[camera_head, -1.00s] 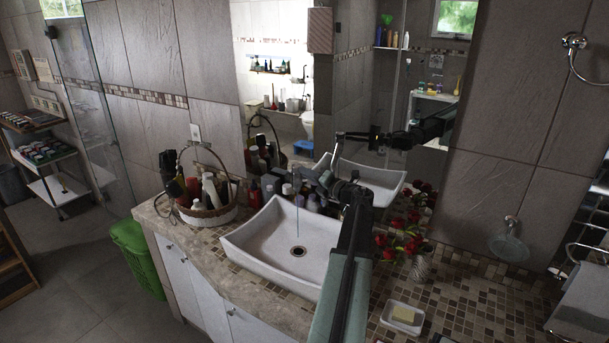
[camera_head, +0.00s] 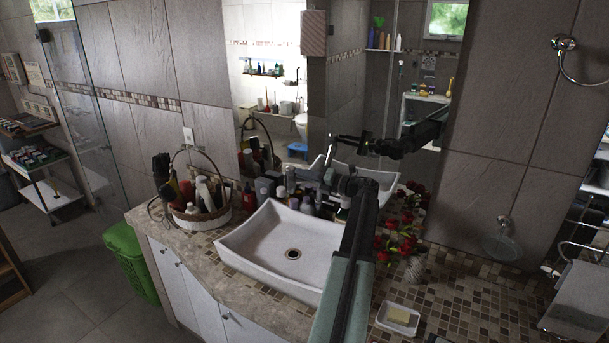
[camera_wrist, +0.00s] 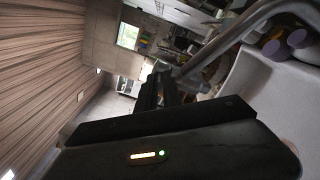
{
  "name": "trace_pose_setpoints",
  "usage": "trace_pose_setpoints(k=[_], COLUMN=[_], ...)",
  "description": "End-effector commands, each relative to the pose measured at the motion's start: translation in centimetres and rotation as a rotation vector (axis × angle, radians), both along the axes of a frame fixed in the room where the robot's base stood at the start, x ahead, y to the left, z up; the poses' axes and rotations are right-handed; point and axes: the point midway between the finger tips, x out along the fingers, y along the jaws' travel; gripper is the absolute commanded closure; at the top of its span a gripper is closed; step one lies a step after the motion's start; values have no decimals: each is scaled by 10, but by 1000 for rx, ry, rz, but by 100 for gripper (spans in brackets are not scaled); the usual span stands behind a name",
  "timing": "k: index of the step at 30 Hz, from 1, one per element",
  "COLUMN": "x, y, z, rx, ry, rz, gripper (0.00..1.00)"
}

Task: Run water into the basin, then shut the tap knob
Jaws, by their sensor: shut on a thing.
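The white rectangular basin (camera_head: 262,247) sits on the counter in the head view, with a dark round drain in its floor. No stream of water shows over it and no pooled water is visible. The tap's curved metal spout (camera_wrist: 232,38) crosses the upper right of the wrist view, beside the white basin edge (camera_wrist: 262,90). My gripper (camera_wrist: 160,92) is at the tap behind the basin, its dark jaws closed on the tap knob. The knob itself is hidden by the jaws and, in the head view, by my arm.
A wicker basket of bottles (camera_head: 205,219) stands left of the basin, and several bottles line its back edge. Red flowers in a vase (camera_head: 415,268) and a soap dish (camera_head: 398,319) are on the right. A mirror (camera_head: 275,75) rises behind. A green bin (camera_head: 130,262) stands on the floor.

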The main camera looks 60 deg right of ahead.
Motion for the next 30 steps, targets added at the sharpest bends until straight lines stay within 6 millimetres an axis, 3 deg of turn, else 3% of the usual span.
trace_pose_setpoints(k=[2, 3, 4, 5, 15, 24, 30], x=[0, 0, 0, 0, -4, -59, -77], y=[-2, -2, -1, -1, 0, -1, -1], z=[1, 1, 1, 1, 1, 1, 1], rx=[1, 1, 1, 1, 0, 1, 1], ry=[-4, -5, -4, -4, -2, -3, -3], rz=[-4, -4, -3, -4, -2, -4, -3], gripper=[100, 79, 71, 68, 68, 68, 68])
